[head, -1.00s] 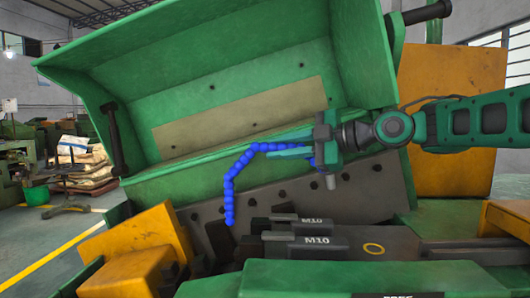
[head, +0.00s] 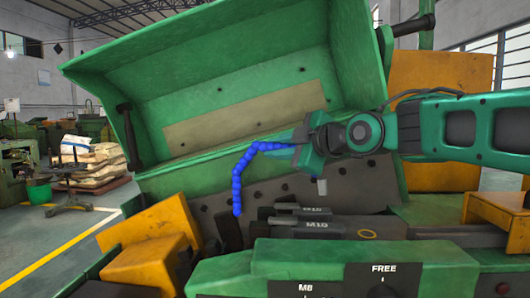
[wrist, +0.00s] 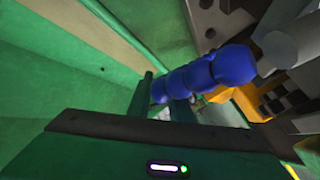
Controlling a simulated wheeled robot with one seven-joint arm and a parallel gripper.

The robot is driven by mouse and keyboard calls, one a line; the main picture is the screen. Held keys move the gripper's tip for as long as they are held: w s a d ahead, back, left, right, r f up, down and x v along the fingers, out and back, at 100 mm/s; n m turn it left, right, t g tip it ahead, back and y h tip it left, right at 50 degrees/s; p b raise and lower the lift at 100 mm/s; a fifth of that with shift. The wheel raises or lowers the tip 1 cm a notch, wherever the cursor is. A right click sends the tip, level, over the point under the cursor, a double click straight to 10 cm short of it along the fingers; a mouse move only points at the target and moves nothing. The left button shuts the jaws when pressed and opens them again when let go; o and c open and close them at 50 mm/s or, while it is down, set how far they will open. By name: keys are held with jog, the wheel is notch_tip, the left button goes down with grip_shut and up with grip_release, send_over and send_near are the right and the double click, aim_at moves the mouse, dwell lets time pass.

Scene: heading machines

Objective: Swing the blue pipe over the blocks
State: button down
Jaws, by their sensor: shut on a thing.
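The blue pipe (head: 238,181) is a chain of segments. It runs left from my gripper (head: 298,148), bends, and hangs down to a free lower end above the dark machine parts at the left. In the wrist view the blue pipe (wrist: 205,73) passes at my gripper's green fingers (wrist: 155,95), which are shut on it. The blocks (head: 302,218) are dark grey, marked M10, and lie below and to the right of the pipe's lower end. The pipe's upper end is hidden behind my gripper.
A large green open cover (head: 240,85) stands behind the pipe. Yellow blocks (head: 150,240) are at the front left. A green panel (head: 340,262) marked M8 and FREE crosses the front. A yellow panel (head: 455,110) stands behind my arm.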

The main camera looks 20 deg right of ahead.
jog(key=shift+a, duration=0.15)
jog(key=c, duration=1.6)
grip_release()
jog(key=shift+s, duration=0.1)
jog(key=v, duration=1)
jog(key=shift+s+r, duration=0.1)
jog(key=shift+s, duration=0.15)
